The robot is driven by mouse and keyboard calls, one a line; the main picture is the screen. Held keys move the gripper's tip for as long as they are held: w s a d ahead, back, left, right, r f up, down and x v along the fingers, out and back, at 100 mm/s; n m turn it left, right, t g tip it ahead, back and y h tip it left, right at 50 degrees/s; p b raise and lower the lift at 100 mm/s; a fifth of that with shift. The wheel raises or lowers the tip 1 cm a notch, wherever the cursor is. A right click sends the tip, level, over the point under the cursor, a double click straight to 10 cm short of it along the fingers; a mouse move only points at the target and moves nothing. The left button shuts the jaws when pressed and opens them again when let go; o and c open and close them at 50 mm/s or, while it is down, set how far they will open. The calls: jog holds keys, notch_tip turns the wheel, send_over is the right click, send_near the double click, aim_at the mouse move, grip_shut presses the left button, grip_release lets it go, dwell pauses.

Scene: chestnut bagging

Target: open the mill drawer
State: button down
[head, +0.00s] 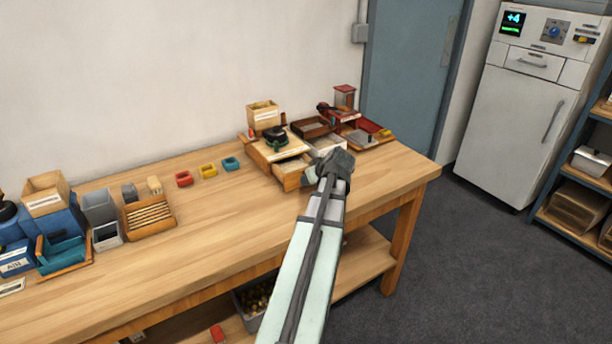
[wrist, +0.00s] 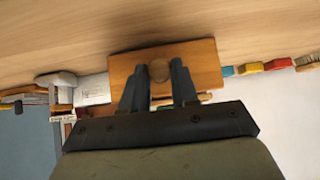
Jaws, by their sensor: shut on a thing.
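The mill (head: 258,150) is a wooden box with a dark fitting and a wooden hopper on top, near the back right of the bench. Its drawer (head: 291,182) sticks out of the front, pulled out, with a pale inside showing from above. My gripper (head: 309,177) is at the drawer's front, and my arm partly hides that end. In the wrist view the wooden drawer front (wrist: 204,62) fills the middle. My gripper's two fingers (wrist: 160,80) are shut on its round knob (wrist: 159,70).
The bench (head: 210,225) is clear in front.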

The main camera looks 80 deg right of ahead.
jog(key=shift+s+a+f, duration=0.1)
jog(key=shift+s+a, duration=0.05)
jog(key=c, duration=1.1)
grip_release()
jog(key=shift+o, duration=1.3)
jog(key=v, duration=1.4)
